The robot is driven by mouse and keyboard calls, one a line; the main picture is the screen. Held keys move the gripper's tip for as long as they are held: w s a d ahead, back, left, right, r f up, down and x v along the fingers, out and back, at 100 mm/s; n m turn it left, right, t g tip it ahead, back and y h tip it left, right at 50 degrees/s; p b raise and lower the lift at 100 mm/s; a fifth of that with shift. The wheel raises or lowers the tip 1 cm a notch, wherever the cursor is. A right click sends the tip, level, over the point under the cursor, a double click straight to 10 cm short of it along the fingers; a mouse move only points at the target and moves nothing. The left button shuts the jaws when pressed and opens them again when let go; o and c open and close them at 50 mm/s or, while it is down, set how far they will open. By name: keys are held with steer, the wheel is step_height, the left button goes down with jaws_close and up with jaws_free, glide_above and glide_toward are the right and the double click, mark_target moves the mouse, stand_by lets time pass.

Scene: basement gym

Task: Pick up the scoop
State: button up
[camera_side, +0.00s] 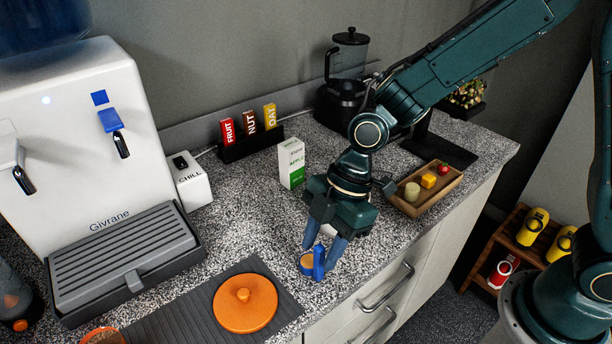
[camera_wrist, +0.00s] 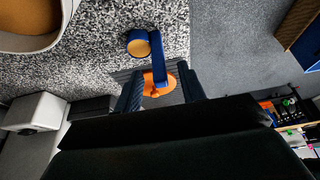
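The scoop is blue, with a round cup (camera_side: 307,264) that shows orange-tan inside and a straight blue handle (camera_side: 319,262). It is near the front edge of the counter. In the wrist view the scoop's cup (camera_wrist: 138,43) is at upper middle, and its handle runs down toward the gap between my fingers. My gripper (camera_side: 321,257) points down at the scoop. In the wrist view my gripper (camera_wrist: 161,92) is open, one finger on each side of the handle's end, with gaps visible. I cannot tell how far the fingertips are above the counter.
An orange lid (camera_side: 245,303) lies on a dark ribbed mat (camera_side: 180,322) left of the scoop. A white tub (camera_wrist: 50,42) with brown contents is close by. A carton (camera_side: 291,163), wooden tray (camera_side: 443,185), blender (camera_side: 345,80) and water dispenser (camera_side: 90,130) stand farther off.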

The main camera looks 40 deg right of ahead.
mark_target(316, 261)
steer(key=shift+x, duration=1.6)
jaws_close()
